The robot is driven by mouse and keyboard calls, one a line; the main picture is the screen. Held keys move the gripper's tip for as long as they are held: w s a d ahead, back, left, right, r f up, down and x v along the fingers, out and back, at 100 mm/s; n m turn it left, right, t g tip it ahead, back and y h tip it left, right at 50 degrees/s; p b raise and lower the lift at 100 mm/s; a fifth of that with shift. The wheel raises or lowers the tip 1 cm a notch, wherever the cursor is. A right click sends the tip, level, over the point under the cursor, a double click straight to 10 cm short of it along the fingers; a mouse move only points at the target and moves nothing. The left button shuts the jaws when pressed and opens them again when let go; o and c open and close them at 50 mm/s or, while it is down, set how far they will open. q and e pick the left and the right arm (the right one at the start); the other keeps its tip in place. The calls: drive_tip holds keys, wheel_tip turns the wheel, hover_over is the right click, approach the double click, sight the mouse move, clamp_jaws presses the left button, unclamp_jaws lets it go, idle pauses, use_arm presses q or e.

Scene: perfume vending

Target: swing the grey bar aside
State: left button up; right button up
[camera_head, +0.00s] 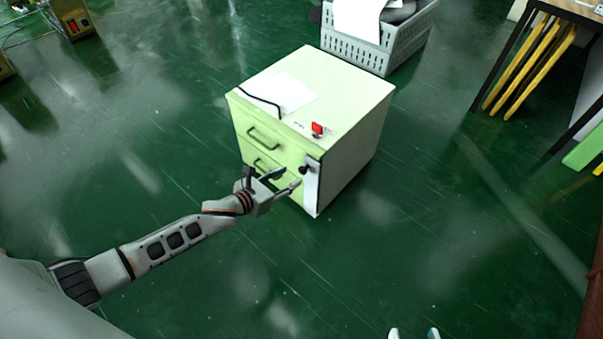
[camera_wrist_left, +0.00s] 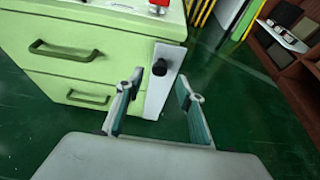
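The grey bar (camera_head: 312,189) stands upright along the right front edge of a pale green cabinet (camera_head: 350,142). It has a black knob (camera_head: 304,169) near its top. In the left wrist view the bar (camera_wrist_left: 167,78) and knob (camera_wrist_left: 160,67) appear between my fingers. My left gripper (camera_head: 291,178) is open and empty, in front of the bar; it also shows in the left wrist view (camera_wrist_left: 160,82). I see no contact with the bar. The tips of my right gripper (camera_head: 413,334) show apart at the bottom edge; the rest of it is out of view.
The cabinet's drawers have dark handles (camera_head: 263,139). On its top lie a white sheet (camera_head: 287,92), a black cable and a red item (camera_head: 317,129). A grey crate (camera_head: 372,52) stands behind. A table with yellow slats (camera_head: 528,65) is at right.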

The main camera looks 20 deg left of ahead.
sight(301, 171)
use_arm(q)
drive_tip(key=b+x, duration=0.1)
drive_tip(key=x, duration=0.3)
drive_tip(key=shift+w+d+f+b, duration=0.1)
drive_tip(key=shift+w+f+b, duration=0.1)
drive_tip(key=shift+f+b, duration=0.25)
drive_tip(key=shift+w+d+f, duration=0.2)
drive_tip(key=shift+w, duration=0.35)
drive_tip(key=shift+w+r, duration=0.1)
drive_tip(key=shift+w, duration=0.1)
use_arm(e)
drive_tip(key=shift+s+a+m+y, duration=0.15)
drive_tip(key=shift+a+m+y, duration=0.15)
drive_tip(key=shift+a+m, duration=0.7)
drive_tip(key=shift+a, duration=0.15)
use_arm(q)
clamp_jaws()
